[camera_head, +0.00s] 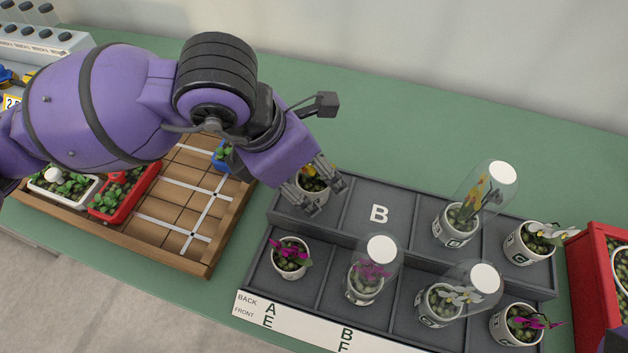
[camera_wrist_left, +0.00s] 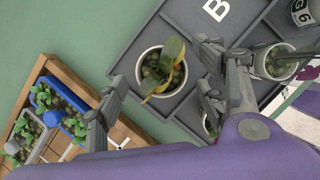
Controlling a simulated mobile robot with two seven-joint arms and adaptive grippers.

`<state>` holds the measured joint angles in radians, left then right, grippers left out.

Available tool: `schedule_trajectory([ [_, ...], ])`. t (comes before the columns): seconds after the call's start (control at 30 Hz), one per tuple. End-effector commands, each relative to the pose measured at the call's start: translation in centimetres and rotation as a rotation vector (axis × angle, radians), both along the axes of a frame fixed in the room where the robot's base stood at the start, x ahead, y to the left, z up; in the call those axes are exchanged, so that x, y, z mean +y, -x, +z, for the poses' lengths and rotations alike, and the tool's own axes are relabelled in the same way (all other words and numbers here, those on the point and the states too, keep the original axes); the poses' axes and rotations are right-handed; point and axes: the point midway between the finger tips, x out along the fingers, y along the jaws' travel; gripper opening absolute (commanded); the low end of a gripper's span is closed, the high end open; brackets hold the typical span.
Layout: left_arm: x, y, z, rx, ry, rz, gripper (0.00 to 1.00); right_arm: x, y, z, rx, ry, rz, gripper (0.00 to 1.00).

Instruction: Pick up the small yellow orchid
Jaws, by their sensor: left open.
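The small yellow orchid (camera_head: 310,173) is in a white pot in the back-left compartment, A, of the grey tray (camera_head: 412,198). In the left wrist view its yellow flower (camera_wrist_left: 163,85) and green leaves stand over the round white pot. My left gripper (camera_head: 316,193) is open at this pot. In the left wrist view its fingers (camera_wrist_left: 162,66) appear on either side of the pot, with visible gaps; it holds nothing. In the head view the fingers hide part of the pot. My right gripper is not in view.
A taller yellow orchid (camera_head: 474,198) stands under a clear dome, back right. Two more domed pots (camera_head: 367,275) (camera_head: 458,297) and several open pots fill other compartments. Compartment B (camera_head: 379,213), beside the orchid, is empty. A wooden grid tray (camera_head: 190,210) with planters stands left; a red crate (camera_head: 594,260) right.

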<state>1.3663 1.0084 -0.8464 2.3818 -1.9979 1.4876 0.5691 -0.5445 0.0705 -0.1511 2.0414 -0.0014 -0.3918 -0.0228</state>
Motion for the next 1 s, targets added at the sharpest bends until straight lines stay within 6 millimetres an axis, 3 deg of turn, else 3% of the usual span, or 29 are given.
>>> schedule_trajectory([
  [0.2,-0.9,-0.4,-2.4,0.001,0.001,0.001,0.64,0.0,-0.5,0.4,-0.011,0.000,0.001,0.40],
  [0.47,-1.0,-0.5,-2.6,-0.001,0.001,0.000,0.64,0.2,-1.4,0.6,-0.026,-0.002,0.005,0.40],
  [0.87,-1.0,-0.5,-2.6,-0.001,0.000,0.000,0.12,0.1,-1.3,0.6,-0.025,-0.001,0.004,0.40],
  [1.0,-1.0,-0.5,-2.6,-0.002,0.001,0.000,0.10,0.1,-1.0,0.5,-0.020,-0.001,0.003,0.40],
])
